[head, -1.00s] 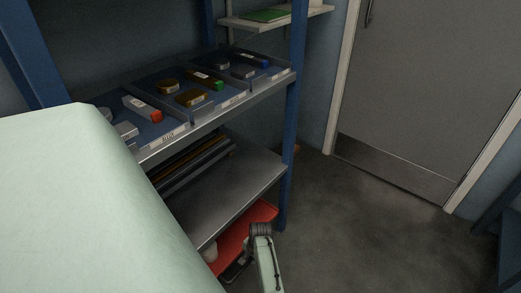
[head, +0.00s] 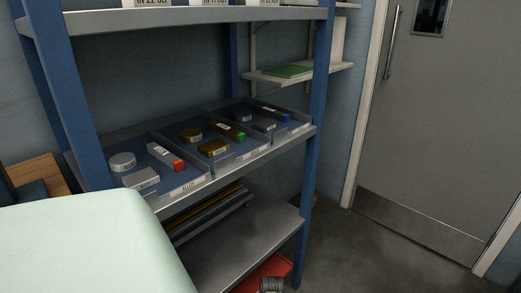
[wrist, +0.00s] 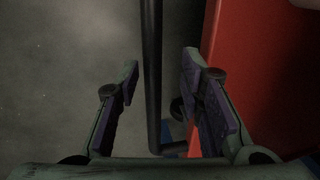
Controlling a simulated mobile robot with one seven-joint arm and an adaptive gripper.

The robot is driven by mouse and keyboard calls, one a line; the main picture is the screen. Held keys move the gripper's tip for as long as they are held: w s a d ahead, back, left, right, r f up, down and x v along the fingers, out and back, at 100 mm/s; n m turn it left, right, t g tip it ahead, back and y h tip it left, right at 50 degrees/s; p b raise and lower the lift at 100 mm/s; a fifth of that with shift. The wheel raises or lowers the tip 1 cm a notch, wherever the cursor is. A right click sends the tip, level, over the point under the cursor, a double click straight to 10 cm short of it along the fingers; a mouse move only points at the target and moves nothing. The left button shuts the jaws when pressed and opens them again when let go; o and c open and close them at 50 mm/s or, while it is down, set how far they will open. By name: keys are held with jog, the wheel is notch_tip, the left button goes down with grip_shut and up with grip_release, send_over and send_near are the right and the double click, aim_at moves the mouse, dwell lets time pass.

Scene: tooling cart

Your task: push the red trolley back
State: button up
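The red trolley (head: 262,272) shows only in part at the bottom of the head view, under the lowest shelf of the blue-framed rack. In the wrist view its red body (wrist: 265,75) fills the right side. A dark upright bar (wrist: 151,70), which looks like the trolley's handle, runs down the middle of the wrist view. My gripper (wrist: 160,72) is open, with one finger on each side of the bar in the picture. The bar looks clear of both fingers. How deep it sits between them I cannot tell. The trolley's far end and wheels are mostly hidden.
The rack's shelf (head: 240,240) and blue front post (head: 308,190) stand close to the trolley. Trays (head: 187,187) of small parts sit on the middle shelf. A grey door (head: 430,150) is at the right. Dark floor (head: 370,260) is free before it.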

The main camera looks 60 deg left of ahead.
jog(key=shift+d, duration=0.1)
notch_tip(320, 180, up, 12)
jog(key=d, duration=0.2)
jog(key=shift+w, duration=0.25)
jog(key=shift+d+f, duration=0.1)
dwell(0.4)
